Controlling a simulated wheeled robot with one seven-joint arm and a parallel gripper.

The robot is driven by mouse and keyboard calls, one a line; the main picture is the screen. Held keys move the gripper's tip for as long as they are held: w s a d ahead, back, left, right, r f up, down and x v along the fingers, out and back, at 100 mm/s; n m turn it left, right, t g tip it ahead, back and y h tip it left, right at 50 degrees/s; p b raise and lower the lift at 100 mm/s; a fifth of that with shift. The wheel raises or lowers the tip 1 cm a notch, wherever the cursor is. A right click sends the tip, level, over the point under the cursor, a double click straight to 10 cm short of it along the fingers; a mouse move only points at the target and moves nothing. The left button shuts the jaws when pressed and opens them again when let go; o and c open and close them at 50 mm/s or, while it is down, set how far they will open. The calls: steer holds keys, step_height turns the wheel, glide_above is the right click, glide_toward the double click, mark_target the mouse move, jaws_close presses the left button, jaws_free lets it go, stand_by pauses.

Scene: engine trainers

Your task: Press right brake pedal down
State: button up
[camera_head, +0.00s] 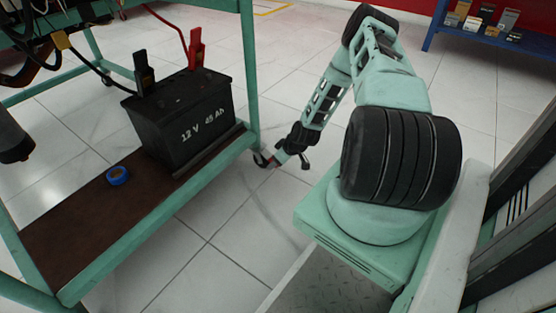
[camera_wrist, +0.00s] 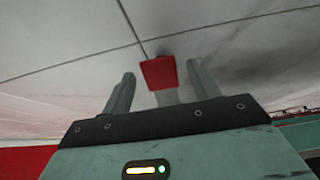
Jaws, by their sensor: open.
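A red pad (camera_wrist: 158,73) on a pale grey stem shows in the wrist view, in line with the gap between my fingertips. It looks like a pedal, but I cannot tell whether it is the right brake pedal or how far it is from the fingers. My gripper (camera_wrist: 159,70) is open, with one finger on each side of the pad in the picture and nothing visibly held. In the head view my gripper (camera_head: 267,161) is low, by the near right leg of the trainer stand, small and partly unclear. No pedal can be made out clearly there.
A green stand (camera_head: 251,90) with a brown lower shelf (camera_head: 75,225) is on the left. It carries a black battery (camera_head: 185,118) and blue tape (camera_head: 118,175). A blue shelf (camera_head: 480,38) with small boxes stands at the back right. The tiled floor between is clear.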

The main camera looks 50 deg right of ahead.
steer(key=a+p+v, duration=0.1)
steer(key=p+v, duration=0.8)
steer(key=v, duration=0.8)
steer(key=shift+d+r, duration=0.2)
steer(key=shift+d, duration=0.25)
